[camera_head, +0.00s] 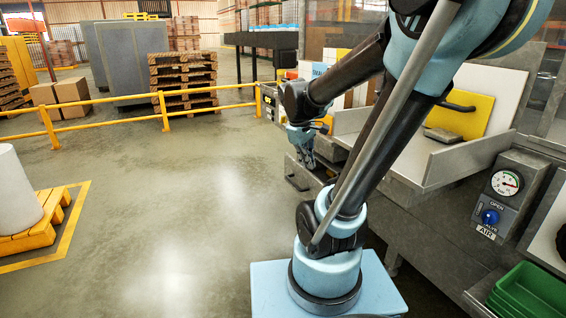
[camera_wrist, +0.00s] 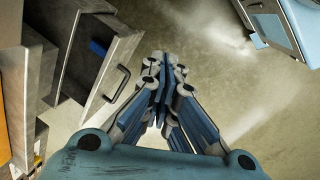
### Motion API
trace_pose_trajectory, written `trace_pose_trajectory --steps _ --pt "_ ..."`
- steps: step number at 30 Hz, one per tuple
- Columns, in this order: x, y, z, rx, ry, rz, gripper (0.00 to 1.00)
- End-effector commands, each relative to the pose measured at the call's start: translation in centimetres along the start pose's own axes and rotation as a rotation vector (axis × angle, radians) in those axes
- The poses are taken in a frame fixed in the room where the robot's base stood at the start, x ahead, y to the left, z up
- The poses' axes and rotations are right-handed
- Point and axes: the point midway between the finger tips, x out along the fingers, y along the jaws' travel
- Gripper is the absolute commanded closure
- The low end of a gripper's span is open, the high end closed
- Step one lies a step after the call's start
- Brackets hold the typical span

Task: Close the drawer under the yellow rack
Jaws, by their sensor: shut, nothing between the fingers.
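A grey drawer (camera_wrist: 112,62) stands pulled out in the wrist view, with a dark bar handle (camera_wrist: 118,84) on its front. A blue item (camera_wrist: 97,47) lies inside it. In the head view the drawer's handle (camera_head: 296,183) shows low on the grey bench, partly behind my arm. My gripper (camera_wrist: 155,72) is shut and empty, just right of the handle and apart from it in the wrist view. In the head view my gripper (camera_head: 306,160) hangs above the drawer front. The yellow rack is not clearly seen; my arm covers much of that area.
A tilted white tray with a yellow panel (camera_head: 470,100) sits on the bench to the right. An air valve with a gauge (camera_head: 505,183) and green bins (camera_head: 532,290) are nearer. A yellow rail (camera_head: 110,101) crosses the back.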

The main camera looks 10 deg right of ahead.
Motion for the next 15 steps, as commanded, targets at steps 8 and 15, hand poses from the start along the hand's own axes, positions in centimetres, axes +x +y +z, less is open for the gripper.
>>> trace_pose_trajectory --steps 8,15 --pt "-0.2 3.5 -6.4 -0.264 -0.071 0.072 1.0" --pt "0.6 5.8 -12.3 -0.485 -0.143 0.128 1.0"
